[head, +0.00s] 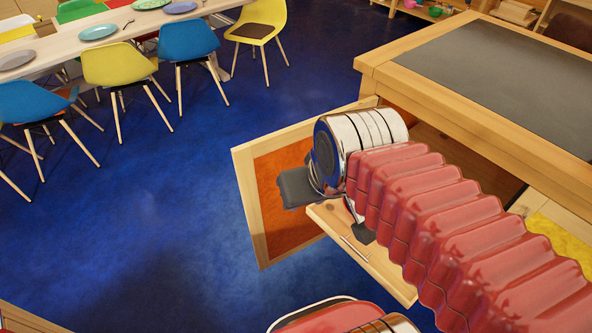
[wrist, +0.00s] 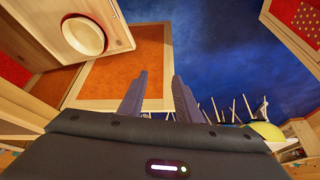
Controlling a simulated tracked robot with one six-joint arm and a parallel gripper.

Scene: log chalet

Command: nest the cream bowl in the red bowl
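In the head view my gripper is partly hidden behind my arm, beside the open cabinet door.
An open cabinet door (head: 283,195) with an orange panel stands beside my arm. A pulled-out wooden drawer or board (head: 385,268) lies below my arm. The dark-topped wooden counter (head: 490,75) is at right. Chairs and a long table (head: 60,45) stand at upper left. Blue floor is clear at left.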

